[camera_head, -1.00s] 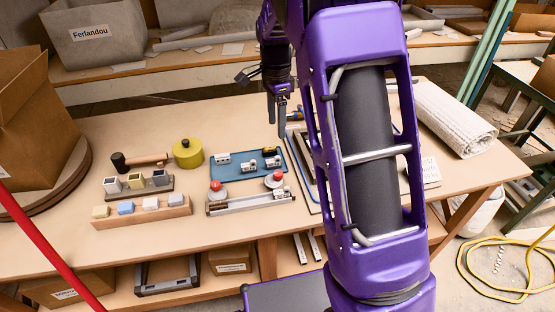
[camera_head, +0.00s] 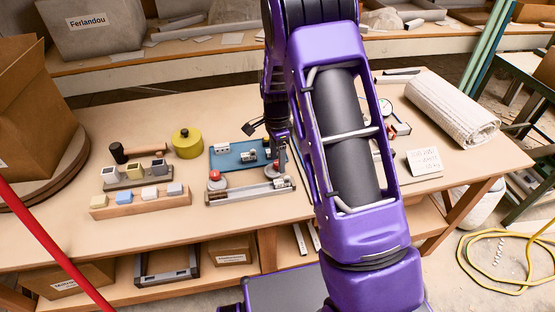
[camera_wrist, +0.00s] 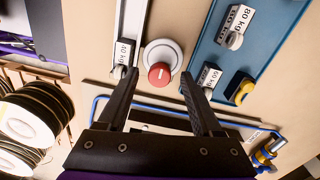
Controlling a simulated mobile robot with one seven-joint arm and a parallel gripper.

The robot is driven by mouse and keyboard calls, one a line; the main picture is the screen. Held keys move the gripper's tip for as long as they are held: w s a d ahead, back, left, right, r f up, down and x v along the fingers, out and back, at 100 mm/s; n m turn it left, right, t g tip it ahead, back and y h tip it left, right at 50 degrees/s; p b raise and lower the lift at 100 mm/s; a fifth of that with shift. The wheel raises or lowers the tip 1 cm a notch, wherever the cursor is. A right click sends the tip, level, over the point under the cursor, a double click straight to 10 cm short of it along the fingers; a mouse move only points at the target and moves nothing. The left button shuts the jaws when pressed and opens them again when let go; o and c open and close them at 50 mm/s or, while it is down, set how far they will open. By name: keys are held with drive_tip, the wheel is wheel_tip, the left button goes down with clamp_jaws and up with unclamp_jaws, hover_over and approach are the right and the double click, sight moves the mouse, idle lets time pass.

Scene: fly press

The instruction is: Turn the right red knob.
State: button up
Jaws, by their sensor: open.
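The right red knob (camera_wrist: 160,75) sits on a round grey disc (camera_wrist: 161,57) in the wrist view. My gripper (camera_wrist: 158,82) is open, with one fingertip on each side of the knob in that picture. I cannot tell whether the fingers touch it or how high they are above it. In the head view my gripper (camera_head: 278,155) is over the right end of the grey rail (camera_head: 236,196) and largely hides the right knob. The left red knob (camera_head: 214,175) stands in plain view near the rail's other end.
A blue tray (camera_head: 226,160) with labelled weights lies behind the rail. Coloured blocks on a wooden holder (camera_head: 128,210), a mallet (camera_head: 119,152) and a yellow-green round container (camera_head: 187,144) are to the left. A card (camera_head: 424,162) and a rolled white mat (camera_head: 452,112) are on the right.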

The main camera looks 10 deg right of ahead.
drive_tip(key=shift+f, duration=0.3)
clamp_jaws()
